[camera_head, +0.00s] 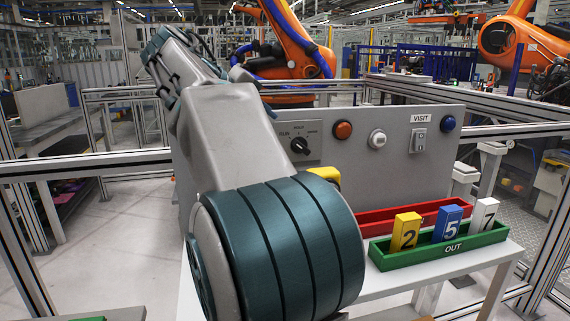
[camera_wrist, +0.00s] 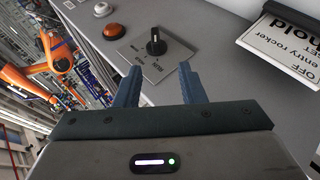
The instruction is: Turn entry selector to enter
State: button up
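The entry selector is a black rotary knob (camera_head: 299,146) on a grey plate, left of the lamps on the grey panel. Small labels surround it; RUN reads on the left and HOLD above. It also shows in the wrist view as a black knob (camera_wrist: 156,42) standing up from its plate. I cannot tell for sure which label it points to. My gripper (camera_wrist: 160,76) is open and empty, its two blue-grey fingers spread on either side below the knob in the wrist picture, apart from it. In the head view my arm hides the gripper.
An orange button (camera_head: 343,130), a white button (camera_head: 377,139), a VISIT rocker (camera_head: 418,140) and a blue button (camera_head: 448,123) share the panel (camera_head: 400,175). A green OUT tray (camera_head: 380,259) with numbered blocks and a red tray (camera_head: 375,224) stand in front. A sign (camera_wrist: 285,45) is at right in the wrist view.

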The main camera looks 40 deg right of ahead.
aim_at(296, 144)
jog(key=b+x, duration=0.1)
jog(key=x, duration=0.6)
jog(key=b+x, duration=0.1)
jog(key=x, duration=0.5)
jog(key=shift+d, duration=0.5)
grip_shut()
